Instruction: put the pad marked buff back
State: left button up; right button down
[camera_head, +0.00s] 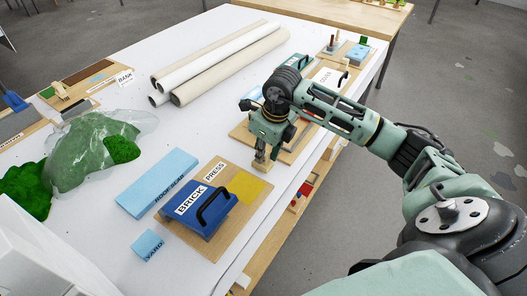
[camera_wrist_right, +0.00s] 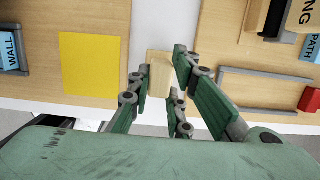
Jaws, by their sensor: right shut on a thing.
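My right gripper (camera_head: 262,150) is shut on a small pale tan pad (camera_head: 261,164), with its fingers pointing down. The pad also shows between the fingers in the right wrist view (camera_wrist_right: 160,76). No marking on it can be read, so I cannot tell whether it says buff. It is by the far right corner of the wooden press board (camera_head: 222,245), beyond the yellow square (camera_head: 246,187). The yellow square also shows in the wrist view (camera_wrist_right: 90,64). I cannot tell whether the pad touches the board. My left gripper is not in view.
A blue BRICK press with a black handle (camera_head: 207,211) sits on the board. Nearby are a long light blue block (camera_head: 157,182) and a small YARD block (camera_head: 148,245). Paper rolls (camera_head: 220,62) lie behind. Another wooden board with a grey frame (camera_wrist_right: 255,80) is close right in the wrist view.

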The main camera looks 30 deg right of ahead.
jog(key=shift+f, duration=0.2)
jog(key=c, duration=1.5)
grip_release()
jog(key=shift+c, duration=0.2)
jog(key=shift+r, duration=0.1)
jog(key=v, duration=1.2)
